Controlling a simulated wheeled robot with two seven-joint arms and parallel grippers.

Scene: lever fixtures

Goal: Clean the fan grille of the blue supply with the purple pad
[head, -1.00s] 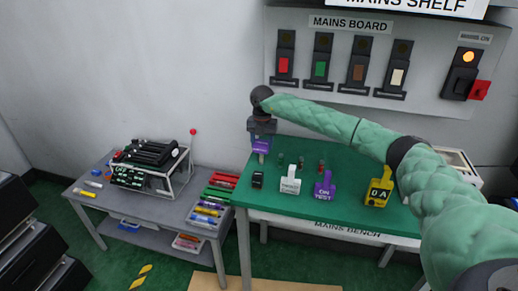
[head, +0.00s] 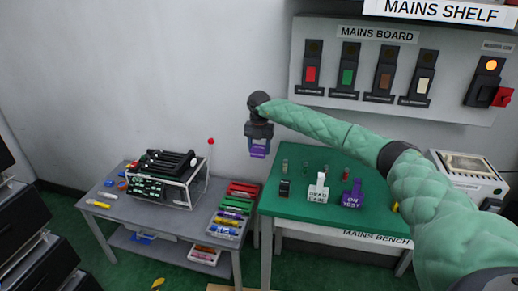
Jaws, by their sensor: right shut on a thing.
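My right gripper (head: 258,138) points down at the middle of the head view, at the end of my green-sleeved arm. It is shut on the purple pad (head: 258,152), whose lower part with pale lettering shows below the jaws. The pad hangs in front of the wall, near the left edge of the green bench. I cannot make out a blue supply or its fan grille. My left gripper is out of view.
A rack-like device (head: 163,180) with black tops stands on the grey table (head: 185,220), near a tray of coloured items (head: 232,212). The green bench (head: 330,160) holds small tagged blocks, including a purple one (head: 352,194). Black drawers (head: 25,215) stand at left.

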